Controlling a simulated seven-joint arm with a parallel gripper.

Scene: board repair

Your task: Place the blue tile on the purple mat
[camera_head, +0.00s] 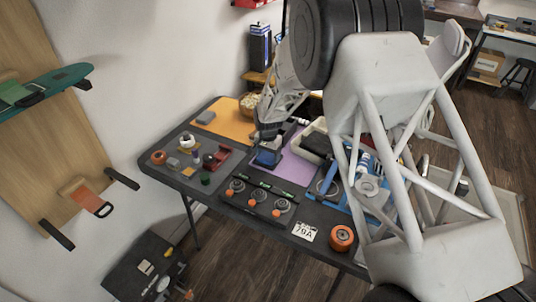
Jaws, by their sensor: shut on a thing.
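The blue tile (267,158) is held in my gripper (268,144), which points down at the middle of the table. The tile is at the left part of the purple mat (296,168). I cannot tell whether it touches the mat or hangs just above it. My gripper is shut on the tile, and its fingertips are small and partly dark in this view. My arm hides some of the table on the right.
An orange mat (232,125) lies behind on the left. A grey tray (181,172) with small parts is at the left. A dark rack with several round pieces (258,195) lies in front. An orange roll (342,238) stands near the front edge.

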